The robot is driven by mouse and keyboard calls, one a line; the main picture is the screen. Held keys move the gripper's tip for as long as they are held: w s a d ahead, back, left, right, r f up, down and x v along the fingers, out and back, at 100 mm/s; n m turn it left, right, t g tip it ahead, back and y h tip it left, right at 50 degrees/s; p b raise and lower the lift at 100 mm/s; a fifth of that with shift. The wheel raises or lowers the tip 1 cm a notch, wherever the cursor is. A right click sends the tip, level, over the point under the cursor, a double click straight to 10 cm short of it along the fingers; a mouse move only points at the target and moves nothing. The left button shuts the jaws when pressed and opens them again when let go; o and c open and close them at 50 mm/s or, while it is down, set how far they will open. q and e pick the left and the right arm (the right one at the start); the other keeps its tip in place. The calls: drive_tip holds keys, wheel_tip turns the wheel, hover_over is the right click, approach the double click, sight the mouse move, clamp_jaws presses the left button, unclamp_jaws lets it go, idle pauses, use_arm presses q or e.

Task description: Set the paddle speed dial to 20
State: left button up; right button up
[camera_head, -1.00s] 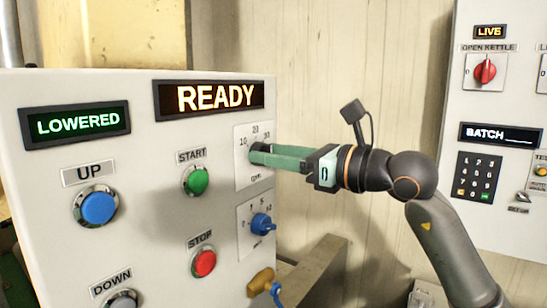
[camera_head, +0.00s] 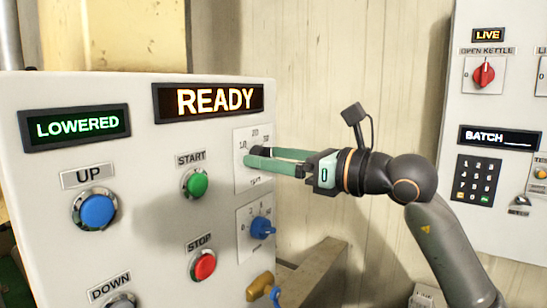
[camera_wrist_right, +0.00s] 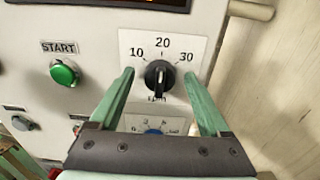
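The paddle speed dial is a black knob (camera_wrist_right: 158,76) on a white plate marked 10, 20, 30 and rpm. In the right wrist view its pale pointer line stands nearly upright, about toward the 20. In the head view the knob (camera_head: 257,150) is partly hidden by my green fingers. My right gripper (camera_head: 265,157) is open at the dial. In the wrist view its two fingers (camera_wrist_right: 160,84) stand apart on either side of the knob, with a gap on each side. My left gripper is not in view.
A blue dial (camera_head: 262,227) sits just below. The green START button (camera_head: 196,183) and red STOP button (camera_head: 204,265) are to the left. The READY display (camera_head: 208,100) is above. A second panel with a keypad (camera_head: 477,180) is at the right.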

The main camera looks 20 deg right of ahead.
drive_tip(key=shift+s+d, duration=0.1)
drive_tip(key=b+v, duration=0.4)
drive_tip(key=v, duration=0.8)
drive_tip(key=shift+s, duration=0.1)
